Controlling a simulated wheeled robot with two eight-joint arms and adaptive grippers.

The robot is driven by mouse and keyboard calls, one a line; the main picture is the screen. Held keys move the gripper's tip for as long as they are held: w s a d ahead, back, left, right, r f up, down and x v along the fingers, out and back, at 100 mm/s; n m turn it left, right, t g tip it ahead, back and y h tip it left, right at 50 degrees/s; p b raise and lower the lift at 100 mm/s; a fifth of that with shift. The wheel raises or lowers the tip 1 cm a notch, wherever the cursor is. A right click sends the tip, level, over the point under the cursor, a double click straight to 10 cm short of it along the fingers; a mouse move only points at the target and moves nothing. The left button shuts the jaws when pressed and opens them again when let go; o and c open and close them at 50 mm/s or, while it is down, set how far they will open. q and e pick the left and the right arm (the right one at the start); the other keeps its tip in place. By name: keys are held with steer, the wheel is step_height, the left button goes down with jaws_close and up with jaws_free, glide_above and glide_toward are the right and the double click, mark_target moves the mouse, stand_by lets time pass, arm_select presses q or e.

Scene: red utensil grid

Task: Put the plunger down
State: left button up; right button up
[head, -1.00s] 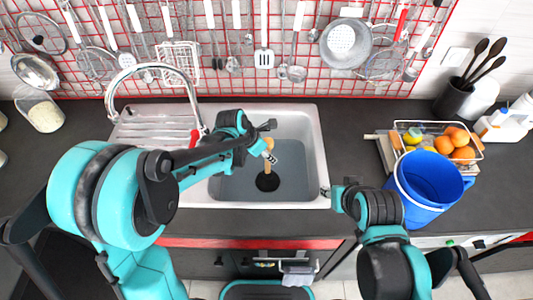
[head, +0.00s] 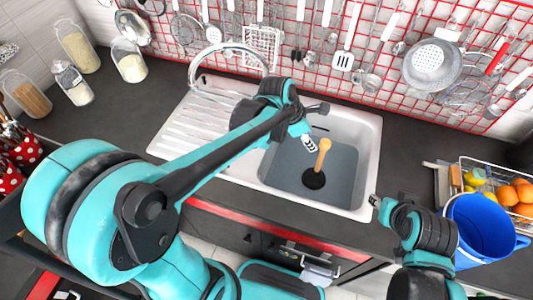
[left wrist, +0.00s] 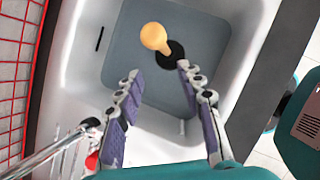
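The plunger (head: 321,160) stands in the sink (head: 346,184), its black cup on the basin floor and its light wooden handle pointing up, slightly tilted. It also shows in the left wrist view (left wrist: 156,38), with the round handle end towards the camera. My left gripper (head: 311,143) is above the basin, just left of the handle. In the left wrist view, its two fingers (left wrist: 158,72) are spread with nothing between them, and the plunger lies beyond the fingertips. My right gripper (head: 375,201) is at the sink's front right corner; its fingers are too small to read.
A tall curved faucet (head: 229,50) rises behind the drainboard (head: 188,128). A blue bucket (head: 478,235) and a fruit basket (head: 490,165) stand on the right. A red grid with hanging utensils covers the back wall. Glass jars (head: 76,45) stand at the far left.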

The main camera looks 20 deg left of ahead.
arm_select(q)
steer(key=s+a+r+m+t+y, duration=0.1)
steer(key=s+a+m, duration=0.5)
steer(key=m, duration=0.6)
steer(key=s+a+r+m+t+y, duration=0.1)
steer(key=s+a+m+t+y, duration=0.1)
steer(key=s+a+m, duration=0.4)
steer(key=s+m, duration=0.3)
steer(key=m, duration=0.3)
steer(key=shift+s+a+r+t+y, duration=0.15)
steer(key=shift+s+r+t+y, duration=0.05)
steer(key=shift+r+t+y, duration=0.2)
step_height(320, 180, down, 3)
steer(key=b, duration=0.3)
steer(key=shift+f, duration=0.1)
